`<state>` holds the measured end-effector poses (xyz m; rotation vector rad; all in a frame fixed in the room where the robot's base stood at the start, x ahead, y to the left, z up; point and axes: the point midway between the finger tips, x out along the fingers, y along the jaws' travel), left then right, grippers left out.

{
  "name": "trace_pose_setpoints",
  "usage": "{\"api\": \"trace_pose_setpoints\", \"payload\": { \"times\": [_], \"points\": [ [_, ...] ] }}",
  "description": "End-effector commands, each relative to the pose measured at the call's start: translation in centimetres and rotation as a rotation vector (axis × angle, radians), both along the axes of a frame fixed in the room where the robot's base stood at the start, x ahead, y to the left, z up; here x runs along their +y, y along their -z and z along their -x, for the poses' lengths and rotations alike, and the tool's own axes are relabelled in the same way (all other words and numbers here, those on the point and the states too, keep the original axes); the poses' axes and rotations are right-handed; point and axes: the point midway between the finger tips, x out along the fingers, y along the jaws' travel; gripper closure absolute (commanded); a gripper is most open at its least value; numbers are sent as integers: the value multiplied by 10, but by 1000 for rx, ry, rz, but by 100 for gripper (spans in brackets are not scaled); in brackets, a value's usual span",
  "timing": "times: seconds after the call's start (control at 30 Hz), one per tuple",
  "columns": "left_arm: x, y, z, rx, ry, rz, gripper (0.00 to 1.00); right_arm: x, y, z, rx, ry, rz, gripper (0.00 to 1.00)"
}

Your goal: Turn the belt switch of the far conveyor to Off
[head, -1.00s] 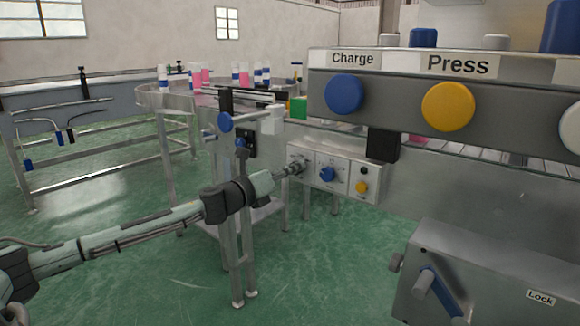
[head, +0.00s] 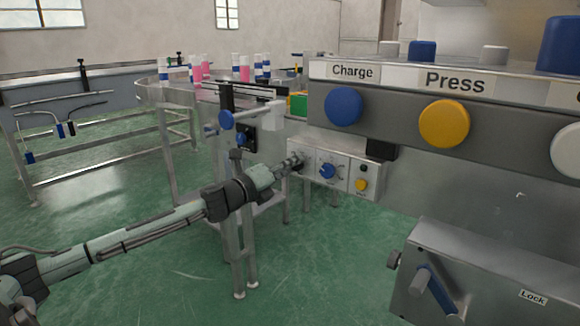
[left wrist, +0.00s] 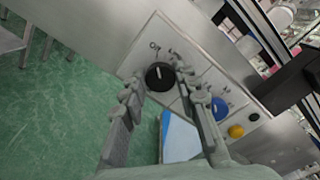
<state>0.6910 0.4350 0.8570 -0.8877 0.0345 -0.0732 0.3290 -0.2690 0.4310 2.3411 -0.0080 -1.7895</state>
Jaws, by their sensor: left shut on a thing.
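The belt switch is a round black knob (left wrist: 159,76) with a white pointer line, on a grey control box (head: 343,181) below the conveyor. My left gripper (left wrist: 159,80) has one finger on each side of the knob and is shut on it. In the head view my left gripper (head: 294,162) reaches the left end of the box and hides the knob. Small marks beside the knob include an O, but the rest are too small to read. My right gripper is not in view.
A blue knob (head: 327,171) and a yellow button (head: 361,185) sit right of the switch. A panel with Charge and Press buttons (head: 444,124) fills the near right. Conveyor legs (head: 237,245) stand close beside my left arm. Green floor is open at left.

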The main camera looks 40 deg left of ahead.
Motion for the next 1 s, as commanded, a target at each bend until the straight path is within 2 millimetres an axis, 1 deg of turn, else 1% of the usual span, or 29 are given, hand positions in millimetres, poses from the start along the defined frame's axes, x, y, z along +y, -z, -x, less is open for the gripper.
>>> {"api": "trace_pose_setpoints", "payload": {
  "times": [0.17, 0.2, 0.33, 0.37, 0.63, 0.73, 0.87, 1.0],
  "points": [
    [0, 0, 0, 0, 0, 3, 99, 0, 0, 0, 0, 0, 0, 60],
    [0, 0, 0, 0, 0, 3, 66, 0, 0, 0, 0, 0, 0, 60],
    [0, 0, 0, 0, 0, 1, 50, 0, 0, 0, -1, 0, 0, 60],
    [0, 0, 0, 0, 0, 1, 49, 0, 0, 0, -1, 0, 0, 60],
    [0, 0, 0, 0, 0, 0, 49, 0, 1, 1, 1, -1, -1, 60],
    [0, 1, 4, 2, 1, 0, 49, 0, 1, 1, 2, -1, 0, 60],
    [1, 2, 15, 4, 0, -1, 49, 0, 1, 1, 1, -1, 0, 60],
    [2, 3, 33, 6, 1, 0, 49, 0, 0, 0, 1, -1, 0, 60]
  ]
}}
